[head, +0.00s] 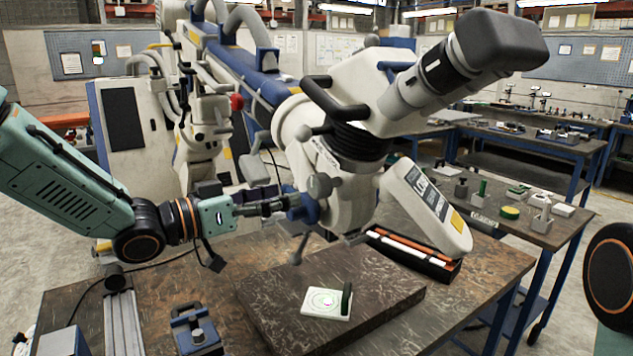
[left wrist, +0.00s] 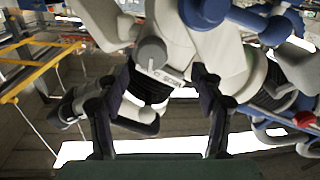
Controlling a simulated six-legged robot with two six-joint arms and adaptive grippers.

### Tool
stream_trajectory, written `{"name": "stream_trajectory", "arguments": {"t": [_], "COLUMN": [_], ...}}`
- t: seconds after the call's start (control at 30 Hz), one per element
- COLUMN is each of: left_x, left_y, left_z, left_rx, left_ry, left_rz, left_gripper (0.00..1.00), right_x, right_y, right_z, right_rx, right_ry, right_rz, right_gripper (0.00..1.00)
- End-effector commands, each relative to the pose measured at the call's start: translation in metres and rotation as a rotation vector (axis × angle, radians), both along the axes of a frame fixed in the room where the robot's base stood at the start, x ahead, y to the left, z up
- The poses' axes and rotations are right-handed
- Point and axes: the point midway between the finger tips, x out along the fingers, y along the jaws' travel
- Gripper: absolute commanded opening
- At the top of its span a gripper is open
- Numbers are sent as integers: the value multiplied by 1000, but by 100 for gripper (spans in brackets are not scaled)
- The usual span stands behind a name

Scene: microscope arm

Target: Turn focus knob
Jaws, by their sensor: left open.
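The microscope head (head: 345,150) hangs from its white and blue arm, above the table. A grey round focus knob (head: 320,186) sticks out of its side, close to a blue lever part (head: 303,210). My left gripper (head: 284,203) reaches in from the left, with its fingertips close to the knob. In the left wrist view, the two dark fingers (left wrist: 163,76) are spread apart, and the grey knob (left wrist: 151,53) shows between and just beyond the tips, left of the middle. I cannot tell whether a finger touches it. My right gripper is out of view.
Below lies a dark board (head: 375,290) with a small white plate (head: 327,302). A tray with orange strips (head: 410,250) is behind it. A blue and grey fixture (head: 196,330) stands at the front left.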

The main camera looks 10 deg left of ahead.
Motion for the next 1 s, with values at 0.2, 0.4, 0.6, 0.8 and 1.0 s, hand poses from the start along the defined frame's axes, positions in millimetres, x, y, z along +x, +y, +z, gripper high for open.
{"name": "stream_trajectory", "arguments": {"t": [0.2,0.4,0.6,0.8,1.0], "left_x": [-2,12,31,47,52], "left_y": [-7,-23,-40,-53,-57], "left_z": [0,-1,-1,0,0], "left_rx": [-21,-19,-20,-21,-24], "left_ry": [20,20,20,18,20], "left_rz": [-6,-7,-6,-5,-4], "left_gripper": [67,67,67,67,67], "right_x": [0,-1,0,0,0], "right_y": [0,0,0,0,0], "right_z": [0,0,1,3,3], "right_rx": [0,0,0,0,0], "right_ry": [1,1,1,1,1], "right_rz": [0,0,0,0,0], "right_gripper": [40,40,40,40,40]}}
